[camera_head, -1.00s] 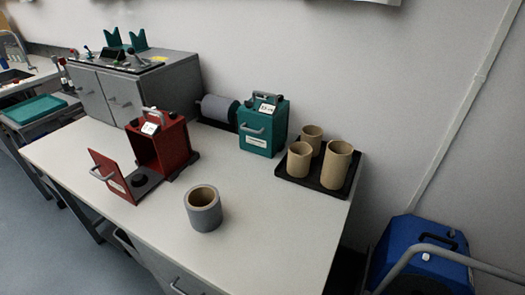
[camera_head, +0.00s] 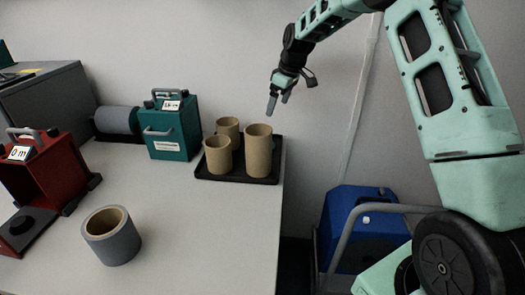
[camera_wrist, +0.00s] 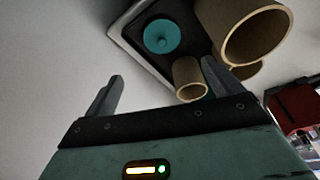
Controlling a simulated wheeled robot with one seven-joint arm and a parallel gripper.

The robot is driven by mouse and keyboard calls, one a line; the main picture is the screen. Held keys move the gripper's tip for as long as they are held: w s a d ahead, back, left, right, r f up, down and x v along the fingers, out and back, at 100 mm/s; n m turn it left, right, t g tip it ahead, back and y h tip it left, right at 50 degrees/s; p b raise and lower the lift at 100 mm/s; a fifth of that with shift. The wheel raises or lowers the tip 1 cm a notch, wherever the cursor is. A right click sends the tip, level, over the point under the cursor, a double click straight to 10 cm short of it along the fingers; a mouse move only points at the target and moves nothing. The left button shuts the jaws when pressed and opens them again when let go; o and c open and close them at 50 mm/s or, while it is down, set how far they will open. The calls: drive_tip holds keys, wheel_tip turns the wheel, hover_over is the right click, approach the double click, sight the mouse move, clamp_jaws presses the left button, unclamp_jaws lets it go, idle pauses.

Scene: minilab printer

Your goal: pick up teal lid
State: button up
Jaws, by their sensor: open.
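The teal lid (camera_wrist: 161,37) is a round disc with a small knob, seen in the wrist view on the black tray (camera_wrist: 138,45), beside brown tubes. I cannot make it out in the head view, where the tubes cover part of the tray (camera_head: 230,179). My gripper (camera_head: 279,103) is in the air above and to the right of the tubes, fingers pointing down. In the wrist view my gripper (camera_wrist: 158,86) has its fingers apart with nothing between them, and the lid shows beyond the fingertips.
Several brown tubes stand on the tray, the tallest (camera_head: 258,150) at its right. A teal box (camera_head: 172,127) with handles stands left of the tray. A grey roll (camera_head: 111,236) and an open red box (camera_head: 45,170) are further left. A blue machine (camera_head: 362,222) stands right of the table.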

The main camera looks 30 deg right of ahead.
drive_tip(key=p+x, duration=0.1)
drive_tip(key=x, duration=1)
drive_tip(key=shift+w+f, duration=0.1)
drive_tip(key=shift+f, duration=0.05)
drive_tip(key=shift+a+p+x, duration=0.15)
drive_tip(key=shift+p+x, duration=0.25)
drive_tip(key=shift+x, duration=1)
drive_tip(key=shift+a+p+x, duration=0.1)
drive_tip(key=shift+p+x, duration=0.25)
drive_tip(key=shift+x, duration=1.05)
drive_tip(key=shift+w, duration=0.1)
drive_tip(key=c, duration=0.7)
